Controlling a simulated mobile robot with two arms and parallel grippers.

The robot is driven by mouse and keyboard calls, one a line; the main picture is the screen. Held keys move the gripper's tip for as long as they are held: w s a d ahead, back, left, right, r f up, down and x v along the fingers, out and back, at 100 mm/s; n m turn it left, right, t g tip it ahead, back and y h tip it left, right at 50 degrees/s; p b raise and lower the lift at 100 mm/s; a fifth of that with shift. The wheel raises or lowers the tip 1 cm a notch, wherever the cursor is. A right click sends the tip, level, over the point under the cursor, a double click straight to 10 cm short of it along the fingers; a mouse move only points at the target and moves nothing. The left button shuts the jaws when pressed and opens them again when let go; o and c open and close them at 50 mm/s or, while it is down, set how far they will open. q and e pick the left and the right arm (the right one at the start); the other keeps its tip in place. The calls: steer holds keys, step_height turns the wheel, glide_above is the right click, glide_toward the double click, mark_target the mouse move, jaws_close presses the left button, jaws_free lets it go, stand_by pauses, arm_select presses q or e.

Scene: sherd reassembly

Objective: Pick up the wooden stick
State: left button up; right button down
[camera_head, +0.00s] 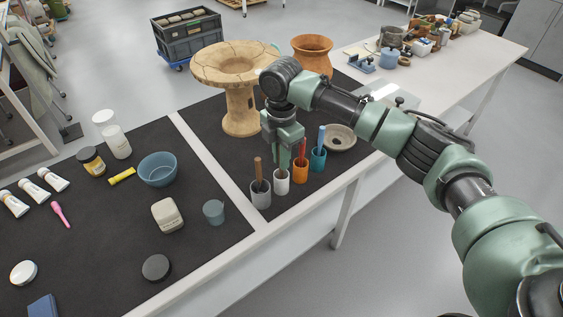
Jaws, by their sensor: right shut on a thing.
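A brown wooden stick (258,168) stands upright in a grey cup (261,194), just left of my right gripper in the picture. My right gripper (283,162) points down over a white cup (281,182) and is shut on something. The fingers hide what they hold, and I cannot tell what it is. A teal cup (318,160) holds a blue stick (321,137). My left gripper is not in view.
A cracked wide-rimmed clay vessel (239,112) and an orange pot (313,55) stand behind my right gripper. A grey dish (341,140) lies to the right. A blue bowl (158,169), bottles and tubes are on the left black mat (112,220).

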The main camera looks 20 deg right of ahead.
step_height(320, 180, up, 18)
stand_by(0.3)
